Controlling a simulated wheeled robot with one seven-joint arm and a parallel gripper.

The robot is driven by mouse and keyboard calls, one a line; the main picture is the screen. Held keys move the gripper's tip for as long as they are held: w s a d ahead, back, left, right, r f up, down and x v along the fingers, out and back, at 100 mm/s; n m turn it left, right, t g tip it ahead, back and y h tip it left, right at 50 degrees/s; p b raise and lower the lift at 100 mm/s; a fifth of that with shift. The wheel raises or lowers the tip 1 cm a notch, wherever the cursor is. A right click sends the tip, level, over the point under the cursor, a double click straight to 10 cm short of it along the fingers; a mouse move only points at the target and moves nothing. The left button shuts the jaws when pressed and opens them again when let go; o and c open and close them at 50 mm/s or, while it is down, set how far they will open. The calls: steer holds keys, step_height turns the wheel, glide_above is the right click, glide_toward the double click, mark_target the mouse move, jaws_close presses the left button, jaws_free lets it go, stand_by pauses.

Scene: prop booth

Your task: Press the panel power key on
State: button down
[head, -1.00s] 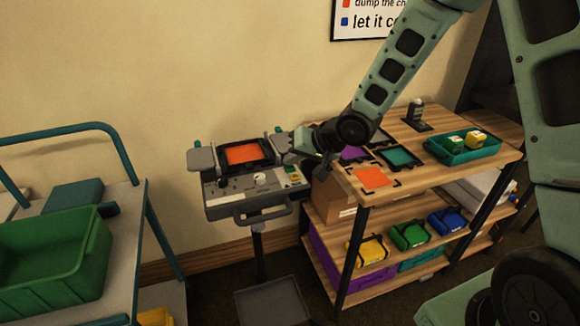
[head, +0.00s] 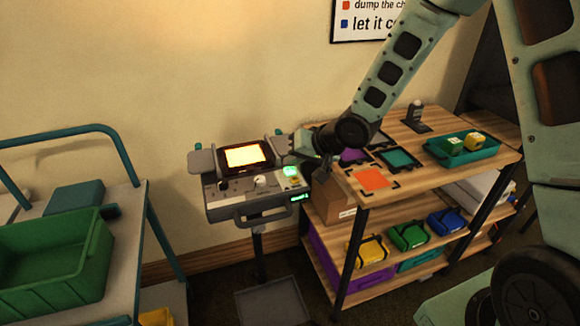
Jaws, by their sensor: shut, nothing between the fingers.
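The panel (head: 256,202) is a grey console on a stand against the wall. Its screen (head: 246,155) glows bright yellow-white. The power key (head: 290,171) on the panel's right side glows green, and a small green display (head: 299,196) is lit on the front edge below it. My gripper (head: 305,150) is shut and empty, just above and to the right of the key. I cannot tell whether its tips touch the key.
A wooden shelf (head: 420,165) stands close to the panel's right, with colored mats, a teal tray (head: 462,150) and several bags below. A cart with a green bin (head: 50,258) is at the left. A grey pedal-like plate (head: 272,300) lies on the floor.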

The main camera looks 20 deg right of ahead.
mark_target(293, 172)
step_height(293, 172, up, 6)
steer(key=p, duration=0.6)
steer(key=shift+r+p, duration=0.1)
steer(key=shift+p, duration=0.2)
steer(key=s+a+r+n+g+h+b, duration=0.1)
steer(key=s+a+r+n+g, duration=0.1)
steer(key=s, duration=0.9)
steer(key=s+a+r+n+g+h+b, duration=0.1)
steer(key=s+a+r+n+g+h, duration=0.1)
steer(key=s, duration=0.8)
steer(key=s+a+r+n+g+h, duration=0.1)
steer(key=s+n, duration=0.4)
steer(key=s, duration=0.6)
steer(key=shift+s+a+r+n+g+h+b, duration=0.35)
steer(key=shift+a+r+g, duration=0.3)
steer(key=shift+a+g, duration=0.45)
